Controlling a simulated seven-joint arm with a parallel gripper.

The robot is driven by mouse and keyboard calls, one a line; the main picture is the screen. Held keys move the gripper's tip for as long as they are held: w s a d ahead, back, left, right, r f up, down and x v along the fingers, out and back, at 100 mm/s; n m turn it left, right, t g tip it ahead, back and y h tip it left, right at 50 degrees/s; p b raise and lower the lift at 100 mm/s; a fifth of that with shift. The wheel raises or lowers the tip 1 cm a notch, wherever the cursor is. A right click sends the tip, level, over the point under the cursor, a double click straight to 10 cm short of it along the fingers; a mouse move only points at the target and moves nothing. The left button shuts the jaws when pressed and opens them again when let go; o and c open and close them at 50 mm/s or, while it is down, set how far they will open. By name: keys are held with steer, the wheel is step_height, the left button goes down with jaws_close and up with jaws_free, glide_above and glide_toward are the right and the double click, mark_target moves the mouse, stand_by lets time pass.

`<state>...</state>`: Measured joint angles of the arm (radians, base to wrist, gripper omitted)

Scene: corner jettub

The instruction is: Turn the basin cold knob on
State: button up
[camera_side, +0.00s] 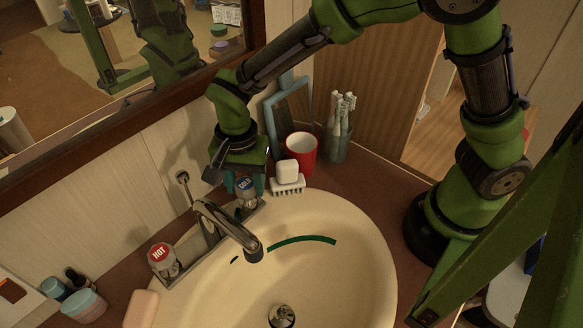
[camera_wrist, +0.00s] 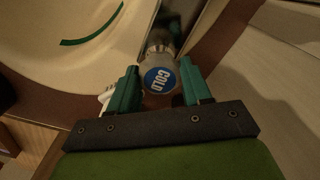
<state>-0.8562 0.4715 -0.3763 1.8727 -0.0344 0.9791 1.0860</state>
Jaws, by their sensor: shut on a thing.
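The cold knob (camera_side: 245,188), with a blue COLD cap, stands on the faucet base at the basin's back rim. It also shows in the wrist view (camera_wrist: 160,79), between two teal fingers. My gripper (camera_side: 243,186) points down over this knob in the side view. In the wrist view my gripper (camera_wrist: 160,88) has one finger on each side of the knob and is shut on it. The finger contact is partly hidden in the side view. The faucet spout (camera_side: 228,229) reaches over the cream basin (camera_side: 360,245).
The hot knob (camera_side: 162,258) is at the left of the spout. A red mug (camera_side: 302,147), a white block (camera_side: 287,170) on a brush, and a cup of toothbrushes (camera_side: 339,140) stand close to the right of my gripper. The mirror frame (camera_side: 130,100) is behind. The basin bowl is open.

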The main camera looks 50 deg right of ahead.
mark_target(244, 183)
steer(key=n, duration=0.4)
steer(key=shift+r+n, duration=0.1)
steer(key=shift+n, duration=2.3)
steer(key=o, duration=1.1)
steer(key=shift+c, duration=0.2)
steer(key=shift+r, duration=0.1)
step_height(244, 183, up, 17)
steer(key=shift+f, duration=0.2)
steer(key=shift+w, duration=0.1)
